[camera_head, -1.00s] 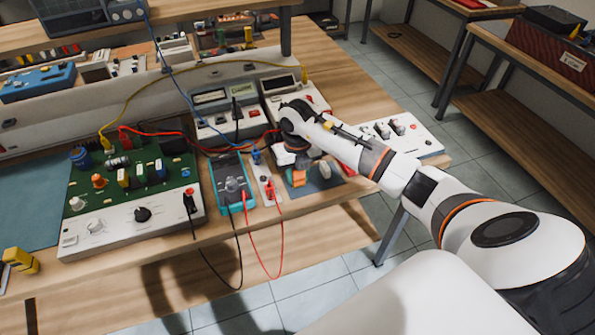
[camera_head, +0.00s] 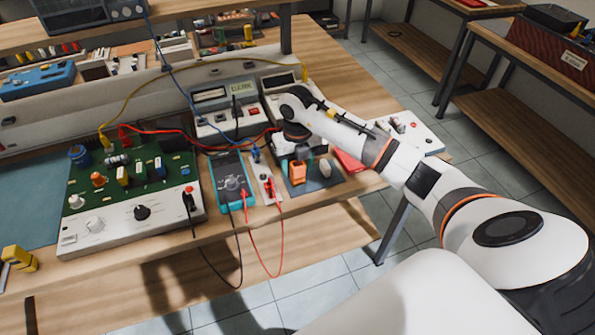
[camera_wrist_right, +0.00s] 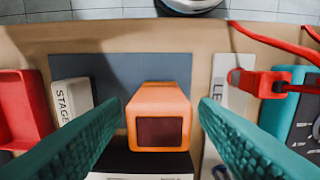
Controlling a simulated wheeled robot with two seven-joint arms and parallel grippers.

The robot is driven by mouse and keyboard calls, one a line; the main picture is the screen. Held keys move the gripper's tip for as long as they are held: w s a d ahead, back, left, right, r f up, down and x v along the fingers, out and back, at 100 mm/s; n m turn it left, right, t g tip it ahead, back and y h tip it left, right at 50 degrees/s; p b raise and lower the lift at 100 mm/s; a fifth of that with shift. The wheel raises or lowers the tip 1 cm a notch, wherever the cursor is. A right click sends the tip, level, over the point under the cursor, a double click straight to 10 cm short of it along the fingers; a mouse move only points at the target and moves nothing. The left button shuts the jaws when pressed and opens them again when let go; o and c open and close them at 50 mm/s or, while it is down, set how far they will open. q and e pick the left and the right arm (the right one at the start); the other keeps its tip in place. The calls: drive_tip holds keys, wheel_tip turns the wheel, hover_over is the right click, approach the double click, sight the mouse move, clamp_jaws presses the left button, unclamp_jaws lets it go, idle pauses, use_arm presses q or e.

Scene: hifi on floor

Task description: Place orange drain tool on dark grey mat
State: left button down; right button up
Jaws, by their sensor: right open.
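The orange drain tool (camera_head: 297,172) stands on the dark grey mat (camera_head: 321,184) near the bench's front edge. In the right wrist view the orange tool (camera_wrist_right: 160,115) shows its dark end and overlaps the dark grey mat (camera_wrist_right: 110,72). My right gripper (camera_wrist_right: 160,108) is open, with one green finger on each side of the tool and a visible gap on both sides. In the head view my right gripper (camera_head: 297,150) is just behind and above the tool, its fingers mostly hidden. My left gripper is out of view.
A pale block marked STAGE (camera_wrist_right: 72,100) sits left of the tool, beside a red bin (camera_wrist_right: 24,108). A white strip with red plugs (camera_head: 267,186) and a teal multimeter (camera_head: 231,182) stand close by. Loose red and black leads hang over the front edge (camera_head: 262,270).

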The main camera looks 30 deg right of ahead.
sight(297, 163)
wheel_tip(297, 163, up, 9)
drive_tip(key=shift+r+b, duration=0.15)
drive_tip(key=shift+b, duration=0.55)
